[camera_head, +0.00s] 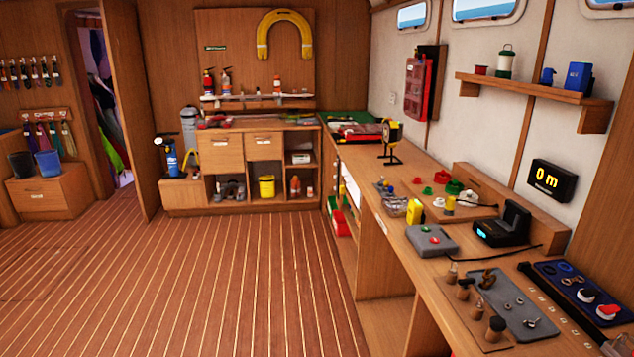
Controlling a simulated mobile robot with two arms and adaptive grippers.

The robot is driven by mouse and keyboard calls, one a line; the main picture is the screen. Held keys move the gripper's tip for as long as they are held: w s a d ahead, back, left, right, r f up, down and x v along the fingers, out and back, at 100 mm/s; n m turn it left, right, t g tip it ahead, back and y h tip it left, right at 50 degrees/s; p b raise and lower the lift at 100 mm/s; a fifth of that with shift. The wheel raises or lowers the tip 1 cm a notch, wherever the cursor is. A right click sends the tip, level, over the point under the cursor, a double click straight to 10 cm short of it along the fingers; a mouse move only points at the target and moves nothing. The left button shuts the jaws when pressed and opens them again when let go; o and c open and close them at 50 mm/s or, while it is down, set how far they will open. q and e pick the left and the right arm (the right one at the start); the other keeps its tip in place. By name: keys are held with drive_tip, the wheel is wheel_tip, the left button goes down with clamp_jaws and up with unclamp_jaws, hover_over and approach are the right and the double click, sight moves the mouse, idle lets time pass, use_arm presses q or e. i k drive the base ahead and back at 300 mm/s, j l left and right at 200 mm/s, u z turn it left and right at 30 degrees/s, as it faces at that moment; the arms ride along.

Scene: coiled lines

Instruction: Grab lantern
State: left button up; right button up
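A lantern (506,63) with a dark green top and base, a pale middle and a thin wire handle stands upright on the wooden wall shelf (530,88) at the upper right. It is between a small red item (481,71) and a small blue item (547,76). Neither of my grippers can be made out in the head view, and nothing touches the lantern.
A "0 m" display (551,180) hangs on the wall. The plank floor (200,285) at left is clear.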

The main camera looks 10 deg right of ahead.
sight(505, 61)
drive_tip(key=i+z, duration=0.1)
drive_tip(key=i, duration=0.6)
drive_tip(key=i+j+z, duration=0.1)
drive_tip(key=i, duration=0.6)
drive_tip(key=i+j+z, duration=0.1)
drive_tip(key=i, duration=0.55)
drive_tip(key=j, duration=0.1)
